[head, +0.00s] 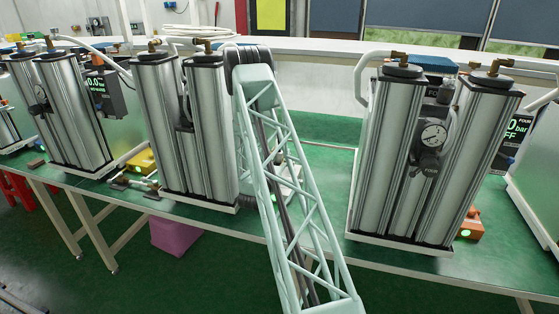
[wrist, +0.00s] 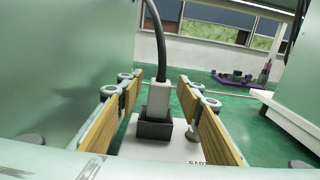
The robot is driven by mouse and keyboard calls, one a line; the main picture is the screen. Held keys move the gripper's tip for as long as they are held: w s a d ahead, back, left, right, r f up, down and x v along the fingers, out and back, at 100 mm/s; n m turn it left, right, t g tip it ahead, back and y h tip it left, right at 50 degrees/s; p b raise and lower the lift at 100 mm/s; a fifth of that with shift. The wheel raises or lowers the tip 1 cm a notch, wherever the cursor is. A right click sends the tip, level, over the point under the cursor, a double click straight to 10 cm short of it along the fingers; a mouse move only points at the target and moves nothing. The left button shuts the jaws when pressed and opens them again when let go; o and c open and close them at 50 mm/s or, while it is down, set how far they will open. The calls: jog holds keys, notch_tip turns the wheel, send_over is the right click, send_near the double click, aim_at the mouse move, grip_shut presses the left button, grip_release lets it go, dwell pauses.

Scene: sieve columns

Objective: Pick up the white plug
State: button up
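The white plug (wrist: 158,98) stands upright in a dark socket (wrist: 154,129), with a dark cable (wrist: 156,40) rising from its top. The socket sits on a white box (wrist: 182,149) with partly hidden lettering. My gripper (wrist: 160,93) is open in the wrist view. Its two wood-coloured finger pads stand left and right of the plug, with a visible gap on each side. In the head view, my lattice arm link hides my gripper and the plug.
Metal twin-column units stand on the green bench to the left (head: 165,125) and right (head: 390,160) of my arm. In the wrist view, pale panels stand close on both sides (wrist: 55,65).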

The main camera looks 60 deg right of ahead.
jog(key=shift+c, duration=0.7)
jog(key=c, duration=0.8)
